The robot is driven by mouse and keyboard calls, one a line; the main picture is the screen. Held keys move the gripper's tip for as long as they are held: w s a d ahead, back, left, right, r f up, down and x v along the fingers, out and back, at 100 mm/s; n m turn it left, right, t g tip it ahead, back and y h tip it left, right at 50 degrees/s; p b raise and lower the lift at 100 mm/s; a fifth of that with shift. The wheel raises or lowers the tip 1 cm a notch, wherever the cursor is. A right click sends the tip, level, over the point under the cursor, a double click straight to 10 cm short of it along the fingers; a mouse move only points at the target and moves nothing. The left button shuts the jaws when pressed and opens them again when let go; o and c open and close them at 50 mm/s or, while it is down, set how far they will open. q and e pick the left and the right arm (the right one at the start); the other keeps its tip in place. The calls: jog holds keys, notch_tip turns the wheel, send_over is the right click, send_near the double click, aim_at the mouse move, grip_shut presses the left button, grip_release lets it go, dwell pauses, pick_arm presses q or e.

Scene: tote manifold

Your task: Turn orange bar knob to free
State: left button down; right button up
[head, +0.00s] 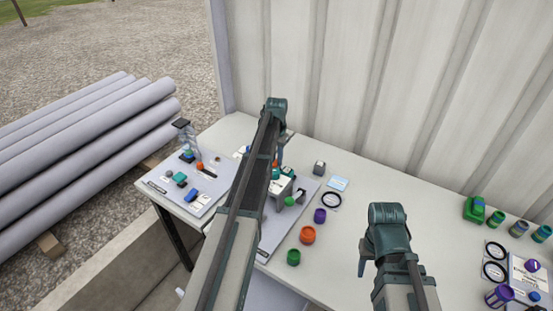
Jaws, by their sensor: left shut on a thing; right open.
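My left arm reaches over the middle of the table. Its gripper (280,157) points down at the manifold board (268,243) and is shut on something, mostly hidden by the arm. A small orange part (275,163) shows right at its fingers and looks like the orange bar knob. Its angle and any free mark cannot be made out. My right gripper (364,266) is open and empty over the table's front, at the right of the board.
A grey box with green knobs (289,201) stands close by the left gripper. Purple (320,215), orange (307,235) and green (293,257) caps stand right of the board. Another panel (160,184) is at left. Several cups stand at far right.

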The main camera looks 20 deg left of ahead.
aim_at(276, 161)
pick_arm(q)
jog(key=c, duration=0.8)
grip_release()
jog(key=shift+o, duration=0.2)
jog(key=shift+r, duration=0.1)
notch_tip(276, 161, up, 14)
jog(key=p, duration=1.3)
jog(key=shift+p, duration=0.4)
jog(key=shift+f, duration=0.2)
